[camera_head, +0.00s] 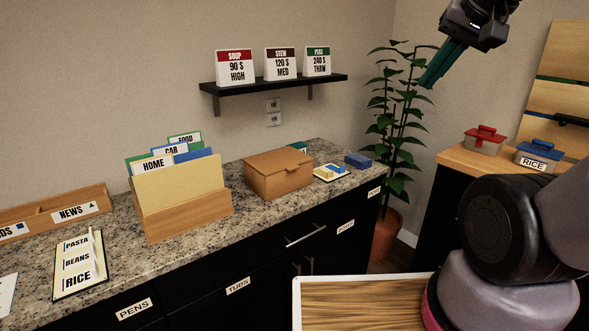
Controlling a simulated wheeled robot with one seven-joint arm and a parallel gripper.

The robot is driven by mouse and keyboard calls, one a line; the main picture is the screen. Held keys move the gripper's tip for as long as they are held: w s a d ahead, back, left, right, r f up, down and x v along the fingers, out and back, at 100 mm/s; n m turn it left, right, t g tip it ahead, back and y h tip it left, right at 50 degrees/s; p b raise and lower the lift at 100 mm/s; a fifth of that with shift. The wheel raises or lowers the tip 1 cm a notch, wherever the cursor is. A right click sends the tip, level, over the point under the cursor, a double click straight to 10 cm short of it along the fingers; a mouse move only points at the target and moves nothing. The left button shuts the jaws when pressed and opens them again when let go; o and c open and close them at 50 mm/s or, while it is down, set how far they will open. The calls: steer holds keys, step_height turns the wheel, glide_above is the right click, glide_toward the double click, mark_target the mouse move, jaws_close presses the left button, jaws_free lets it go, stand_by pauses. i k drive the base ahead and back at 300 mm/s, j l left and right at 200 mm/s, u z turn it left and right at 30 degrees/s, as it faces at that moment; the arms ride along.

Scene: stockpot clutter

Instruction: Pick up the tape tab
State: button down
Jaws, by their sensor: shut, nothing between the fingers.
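My gripper (428,82) is at the top right, raised in front of the plant, with its teal fingers together and nothing held. It is well above and to the right of the counter. I cannot make out a tape tab for certain. A small pale pad with yellow and blue pieces (330,173) lies on the counter's right part, beside the cardboard box. A small blue block (358,160) sits to its right. A teal item (299,147) is partly hidden behind the box.
The granite counter (122,226) holds a cardboard box (277,175), a file holder (186,213) and a list board (78,265). A shelf (272,87) with three signs hangs above. A potted plant (387,233) stands right of the counter. Red (484,142) and blue (540,153) tubs sit at right.

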mark_target(341, 171)
steer(key=i+l+u, duration=0.25)
steer(key=i, duration=0.25)
steer(key=i+l+u, duration=0.25)
steer(key=i, duration=0.3)
